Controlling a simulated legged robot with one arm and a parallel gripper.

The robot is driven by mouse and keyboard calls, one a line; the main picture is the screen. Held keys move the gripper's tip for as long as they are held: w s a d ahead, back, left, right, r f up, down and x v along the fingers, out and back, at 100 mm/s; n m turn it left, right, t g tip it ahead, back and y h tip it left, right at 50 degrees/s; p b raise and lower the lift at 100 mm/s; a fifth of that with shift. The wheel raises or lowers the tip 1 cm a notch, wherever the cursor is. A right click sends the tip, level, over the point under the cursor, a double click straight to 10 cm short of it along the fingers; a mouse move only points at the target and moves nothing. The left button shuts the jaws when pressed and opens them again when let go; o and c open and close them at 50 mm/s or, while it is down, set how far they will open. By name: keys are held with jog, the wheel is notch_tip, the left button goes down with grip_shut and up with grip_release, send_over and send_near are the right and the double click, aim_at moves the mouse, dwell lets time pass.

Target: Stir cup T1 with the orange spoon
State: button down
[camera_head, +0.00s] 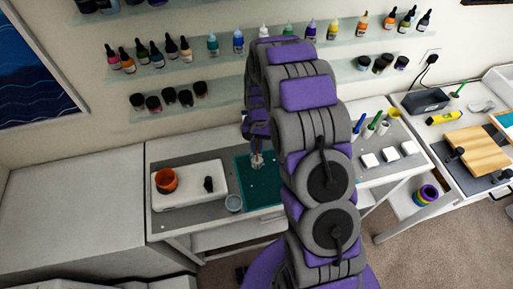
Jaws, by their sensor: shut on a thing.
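My gripper (256,132) points down over the teal mat (268,192), partly hidden behind my own arm. It is shut on a thin orange piece, which looks like the orange spoon (257,152). The spoon's lower end is at a small clear cup (257,162) near the back of the mat. It seems to be inside the cup, but the view is too small to be sure. No T1 label is readable. A second clear, greyish cup (234,203) stands at the mat's left front edge.
Colored bottles (212,43) line glass shelves (175,70) behind. White blocks (389,154) and pens (371,125) are right of my arm. My arm hides the middle.

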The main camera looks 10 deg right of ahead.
jog(key=shift+s+p+v, duration=0.25)
jog(key=shift+v, duration=0.8)
jog(key=shift+s+p+v, duration=0.2)
jog(key=shift+v, duration=0.85)
jog(key=shift+a+r, duration=0.15)
jog(key=shift+a, duration=0.05)
jog(key=shift+s+a+p+v, duration=0.1)
jog(key=shift+s+p+v, duration=0.1)
jog(key=shift+v, duration=0.6)
jog(key=shift+s+a+p+v, duration=0.1)
jog(key=shift+s+p+v, duration=0.05)
jog(key=shift+v, duration=0.7)
jog(key=shift+s+p+v, duration=0.2)
jog(key=shift+v, duration=0.6)
jog(key=shift+r, duration=0.1)
